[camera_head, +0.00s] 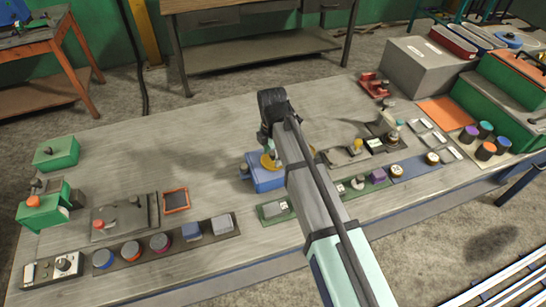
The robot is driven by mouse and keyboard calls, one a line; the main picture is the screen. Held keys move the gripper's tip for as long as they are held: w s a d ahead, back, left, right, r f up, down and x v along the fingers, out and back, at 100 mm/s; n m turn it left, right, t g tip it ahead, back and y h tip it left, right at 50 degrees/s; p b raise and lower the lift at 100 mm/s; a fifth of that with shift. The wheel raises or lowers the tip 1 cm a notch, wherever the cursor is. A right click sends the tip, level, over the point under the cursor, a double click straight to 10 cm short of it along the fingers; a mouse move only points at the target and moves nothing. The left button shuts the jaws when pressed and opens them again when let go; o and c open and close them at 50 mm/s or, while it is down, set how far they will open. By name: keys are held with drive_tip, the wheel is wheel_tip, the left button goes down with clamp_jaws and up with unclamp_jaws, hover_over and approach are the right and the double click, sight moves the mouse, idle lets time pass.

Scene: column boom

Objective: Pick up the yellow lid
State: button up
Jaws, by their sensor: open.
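A yellow lid (266,162) shows as a small patch at the blue box (264,181), near the middle of the bench. My arm crosses in front and hides its right part. My gripper (266,143) hangs from the dark end of my arm, just above the lid in the picture. It is open. Its fingertips are small and partly hidden, so I cannot tell whether they touch the lid or stay apart from it.
The grey bench (145,150) is mostly clear at left of centre. Green boxes (57,152) and a row of coloured parts stand at the left and front. Several small fixtures stand right of my arm. A grey box (424,66) and colourful cups (486,149) are at the right.

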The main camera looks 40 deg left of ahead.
clamp_jaws()
drive_tip(key=shift+r, duration=0.15)
